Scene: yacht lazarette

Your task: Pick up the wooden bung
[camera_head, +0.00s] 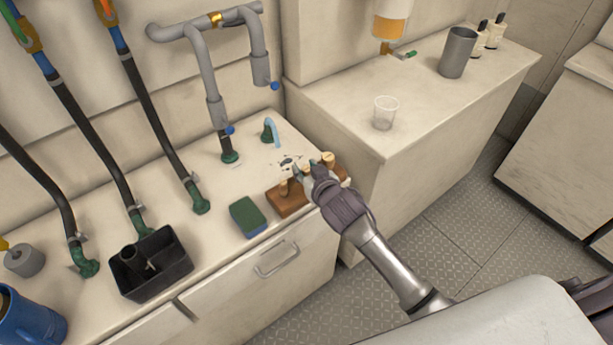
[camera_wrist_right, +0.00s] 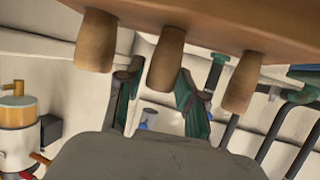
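Several tapered wooden bungs stand in a brown wooden rack (camera_head: 287,203) on the pale counter. One bung (camera_head: 283,188) shows at the rack's left end and another (camera_head: 328,159) at its far right. My right gripper (camera_head: 308,172) is over the rack and hides part of it. In the right wrist view the picture is turned over: the rack board (camera_wrist_right: 225,22) is at the top with three bungs pointing down. The fingers of my right gripper (camera_wrist_right: 160,98) are apart, with the middle bung (camera_wrist_right: 165,60) between them in the picture. I cannot tell whether they touch it. My left gripper is out of view.
A green and blue sponge (camera_head: 247,216) lies left of the rack. A black caddy (camera_head: 150,267) and hoses stand farther left. A higher counter on the right holds a clear cup (camera_head: 385,113) and a grey tumbler (camera_head: 458,52).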

